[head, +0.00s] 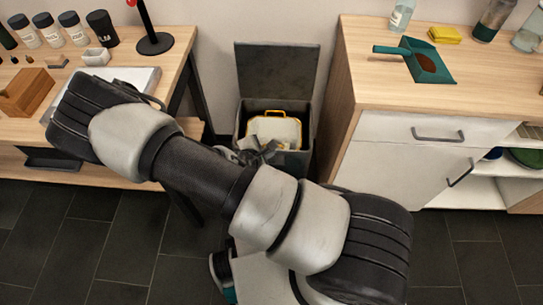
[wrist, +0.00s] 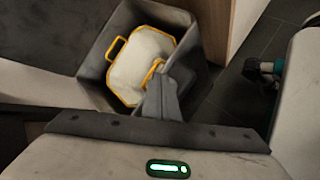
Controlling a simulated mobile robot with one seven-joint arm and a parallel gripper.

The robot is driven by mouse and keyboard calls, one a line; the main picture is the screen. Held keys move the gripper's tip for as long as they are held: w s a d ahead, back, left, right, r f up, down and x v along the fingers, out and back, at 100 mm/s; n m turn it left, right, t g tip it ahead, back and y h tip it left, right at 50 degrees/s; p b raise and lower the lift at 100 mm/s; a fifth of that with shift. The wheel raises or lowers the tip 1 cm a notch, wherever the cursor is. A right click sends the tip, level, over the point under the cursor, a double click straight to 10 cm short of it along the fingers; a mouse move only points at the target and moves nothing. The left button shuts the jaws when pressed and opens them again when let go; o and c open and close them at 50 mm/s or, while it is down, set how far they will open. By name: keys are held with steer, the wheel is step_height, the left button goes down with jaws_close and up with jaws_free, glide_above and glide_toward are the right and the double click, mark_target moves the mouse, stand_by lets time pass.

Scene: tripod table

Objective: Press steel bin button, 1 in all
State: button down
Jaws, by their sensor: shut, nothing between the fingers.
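The steel bin (head: 306,128) stands on the floor in the gap between the two wooden units, with its dark lid (head: 277,68) raised upright at the back. Inside it is a white item with yellow edging and a yellow handle (head: 275,128). The bin (wrist: 97,62) and this item (wrist: 143,62) also show in the wrist view. My gripper (head: 262,152) is shut and empty at the bin's front, partly covering its front face. In the wrist view my gripper (wrist: 162,92) overlaps the near part of the bin; I cannot tell whether it touches. I cannot make out the button.
A wooden table (head: 170,48) with jars stands left of the bin. A wooden-topped cabinet (head: 370,85) with a teal dustpan (head: 425,62) stands close on the right. The gap around the bin is narrow. Dark tiled floor lies clear in front.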

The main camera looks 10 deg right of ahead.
mark_target(269, 160)
steer(key=shift+r+p, duration=2.15)
steer(key=shift+r, duration=0.4)
